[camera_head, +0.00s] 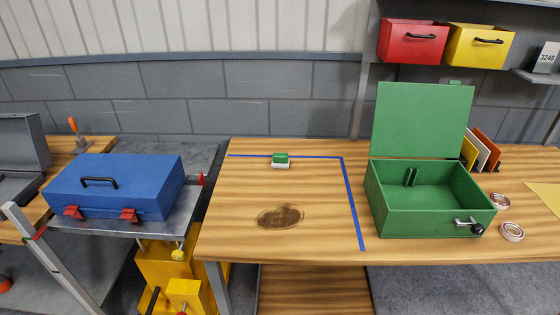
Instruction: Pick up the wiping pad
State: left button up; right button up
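The wiping pad (281,160) looks like a small block, green on top and pale below. It sits on the wooden table (230,225) near its back edge, at the blue tape line (350,195). A dark brown stain (281,216) lies on the wood in front of it. Neither of my grippers shows in the head view.
An open green box (425,221) with its lid up stands right of the tape. Two tape rolls (511,232) lie right of it. A blue case (120,190) rests on a metal cart at left. The wood around the pad is clear.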

aim_at(280, 160)
jog(key=i+l+z, duration=0.2)
jog(key=l, duration=0.15)
jog(key=i+l+z, duration=0.2)
jog(key=l, duration=0.15)
jog(key=i+l+z, duration=0.2)
jog(key=l, duration=0.15)
